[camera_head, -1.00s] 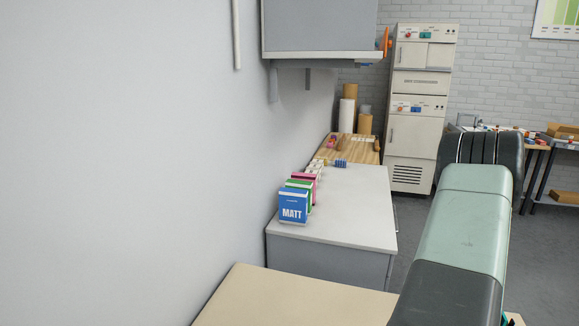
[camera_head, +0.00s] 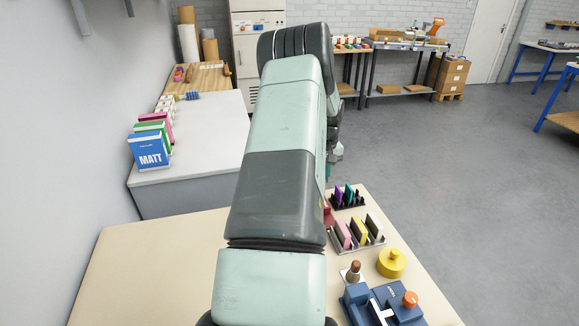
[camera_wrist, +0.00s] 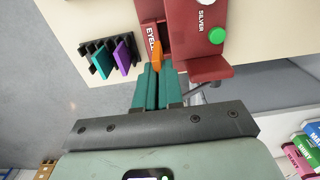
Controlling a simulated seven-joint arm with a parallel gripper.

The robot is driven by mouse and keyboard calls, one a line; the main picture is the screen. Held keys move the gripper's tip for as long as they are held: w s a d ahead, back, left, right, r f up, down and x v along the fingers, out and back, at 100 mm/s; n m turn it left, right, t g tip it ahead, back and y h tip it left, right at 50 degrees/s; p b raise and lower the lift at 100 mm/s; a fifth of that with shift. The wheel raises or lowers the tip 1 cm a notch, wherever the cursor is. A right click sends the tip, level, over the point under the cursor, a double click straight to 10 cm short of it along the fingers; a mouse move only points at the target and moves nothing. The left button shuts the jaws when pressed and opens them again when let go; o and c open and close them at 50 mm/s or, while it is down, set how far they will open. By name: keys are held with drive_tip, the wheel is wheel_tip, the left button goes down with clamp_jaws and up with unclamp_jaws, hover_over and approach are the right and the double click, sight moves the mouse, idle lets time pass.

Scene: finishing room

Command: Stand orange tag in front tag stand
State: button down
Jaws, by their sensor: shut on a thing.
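The orange tag (camera_wrist: 156,54) shows in the wrist view at the tips of my gripper (camera_wrist: 154,68), whose green fingers are shut on it. It is beside the red machine (camera_wrist: 192,30); whether it touches the machine I cannot tell. A black tag stand (camera_wrist: 85,49) with a teal and a purple tag is left of the fingers. In the head view this black stand (camera_head: 361,204) is farther back, and a grey tag stand (camera_head: 371,247) with pink, yellow and white tags is nearer.
A yellow round object (camera_head: 391,263), a blue device (camera_head: 376,306) and a brown-topped stamp (camera_head: 355,270) stand near the grey stand. The cream table (camera_head: 150,265) is bare left of my arm. Boxes (camera_head: 150,149) stand on a white cabinet beyond.

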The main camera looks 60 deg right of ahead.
drive_tip(key=s+d, duration=0.1)
drive_tip(key=d, duration=0.1)
drive_tip(key=s+d, duration=0.1)
drive_tip(key=d, duration=0.1)
drive_tip(key=s+d, duration=0.1)
drive_tip(key=d, duration=0.1)
drive_tip(key=shift+s+d+f, duration=0.1)
drive_tip(key=shift+s+f, duration=0.1)
drive_tip(key=shift+s, duration=0.2)
drive_tip(key=s+d, duration=0.5)
drive_tip(key=shift+s+f, duration=0.15)
drive_tip(key=shift+f, duration=1.4)
drive_tip(key=shift+s+f, duration=0.1)
drive_tip(key=shift+f, duration=1.4)
drive_tip(key=shift+r, duration=0.15)
drive_tip(key=shift+r, duration=0.65)
drive_tip(key=shift+r, duration=0.4)
drive_tip(key=shift+r, duration=0.4)
